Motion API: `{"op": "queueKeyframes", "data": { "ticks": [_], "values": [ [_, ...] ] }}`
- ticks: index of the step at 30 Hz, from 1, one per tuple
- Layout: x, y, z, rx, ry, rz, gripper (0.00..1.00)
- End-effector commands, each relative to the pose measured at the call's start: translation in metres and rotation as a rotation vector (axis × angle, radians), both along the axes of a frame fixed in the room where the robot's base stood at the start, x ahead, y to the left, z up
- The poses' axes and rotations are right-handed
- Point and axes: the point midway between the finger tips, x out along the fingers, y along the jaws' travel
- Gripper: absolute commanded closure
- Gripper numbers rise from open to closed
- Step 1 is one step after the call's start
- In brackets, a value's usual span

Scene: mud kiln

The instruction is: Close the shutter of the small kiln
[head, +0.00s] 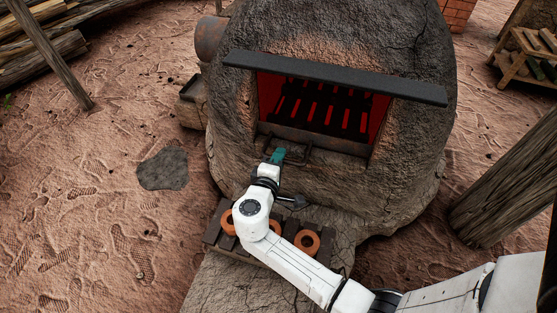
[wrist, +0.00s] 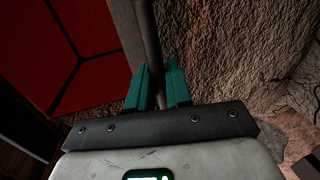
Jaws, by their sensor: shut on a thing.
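The small kiln (head: 330,45) is a rounded dark mud dome with a wide front opening. Its red-lit inside and dark grate bars show, so the opening is uncovered. The shutter (head: 315,139) appears as a dark metal strip along the bottom of the opening, with a thin bar handle (head: 290,152) in front. My gripper (head: 277,155), with teal fingers, is at the left part of this bar. In the wrist view my gripper (wrist: 155,88) is shut on the dark round bar (wrist: 149,40), beside a rusty metal edge (wrist: 126,30). The fingers hide part of the bar.
A dark lintel (head: 335,78) juts out above the opening. Below my arm, a dark slatted rack (head: 212,236) holds orange rings (head: 307,241). A thick wooden post (head: 510,185) stands at right. Sandy ground at left is mostly clear, with a flat dark patch (head: 163,169).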

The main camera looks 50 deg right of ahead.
Motion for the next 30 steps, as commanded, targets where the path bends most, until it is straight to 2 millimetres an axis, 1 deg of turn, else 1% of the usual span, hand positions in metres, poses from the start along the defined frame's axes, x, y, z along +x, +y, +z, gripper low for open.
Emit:
{"op": "queueKeyframes", "data": {
  "ticks": [1, 9, 15, 21, 25, 30],
  "values": [
    [0.001, 0.0, 0.028, -0.008, -0.009, -0.003, 1.0],
    [0.001, 0.0, 0.103, -0.01, -0.01, -0.004, 1.0],
    [0.001, 0.0, 0.153, -0.009, -0.011, -0.005, 1.0],
    [0.001, 0.0, 0.189, -0.009, -0.01, -0.003, 1.0],
    [0.001, 0.0, 0.204, -0.009, -0.009, -0.002, 1.0],
    [0.001, 0.0, 0.215, -0.009, -0.009, -0.002, 1.0]
  ]
}}
